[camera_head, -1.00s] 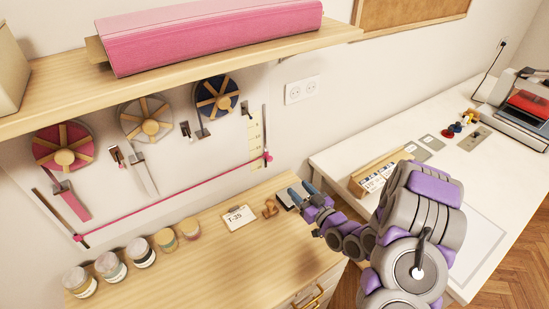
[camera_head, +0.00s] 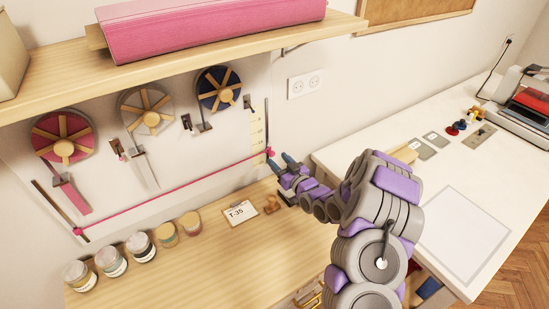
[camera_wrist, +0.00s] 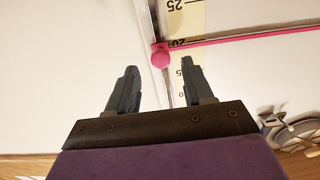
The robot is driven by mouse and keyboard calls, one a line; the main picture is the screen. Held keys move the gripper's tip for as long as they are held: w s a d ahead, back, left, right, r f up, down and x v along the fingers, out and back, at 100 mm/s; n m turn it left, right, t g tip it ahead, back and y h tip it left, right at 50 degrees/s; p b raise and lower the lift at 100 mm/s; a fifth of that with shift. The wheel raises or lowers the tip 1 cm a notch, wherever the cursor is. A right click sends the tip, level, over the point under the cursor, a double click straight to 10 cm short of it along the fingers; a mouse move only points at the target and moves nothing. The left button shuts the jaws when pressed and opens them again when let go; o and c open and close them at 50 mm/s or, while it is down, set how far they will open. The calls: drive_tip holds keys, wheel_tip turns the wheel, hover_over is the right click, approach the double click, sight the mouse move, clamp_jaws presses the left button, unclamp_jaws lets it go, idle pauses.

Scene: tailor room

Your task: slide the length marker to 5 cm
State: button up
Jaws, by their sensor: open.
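The length marker is a pink knob (camera_head: 268,151) on a vertical slot in the wall, beside a pale yellow ruler (camera_head: 257,130). In the wrist view the pink knob (camera_wrist: 160,56) sits close to the 20 line of the ruler (camera_wrist: 186,18), where 25 shows above. A pink ribbon (camera_head: 175,190) runs from the marker to a lower left knob. My gripper (camera_head: 280,162) is open and empty, just in front of and slightly below the marker. In the wrist view my gripper (camera_wrist: 159,78) has the knob beyond and between its fingertips; contact cannot be told. Lower ruler marks are partly hidden by a finger.
Three ribbon reels (camera_head: 148,112) hang left of the marker. A wooden shelf (camera_head: 200,60) overhangs them. Several jars (camera_head: 140,246) and a T-35 card (camera_head: 240,211) stand on the wooden counter (camera_head: 200,265) below. A white table (camera_head: 390,135) is at right.

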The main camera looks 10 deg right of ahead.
sight(273, 154)
drive_tip(key=shift+x, duration=1.8)
clamp_jaws()
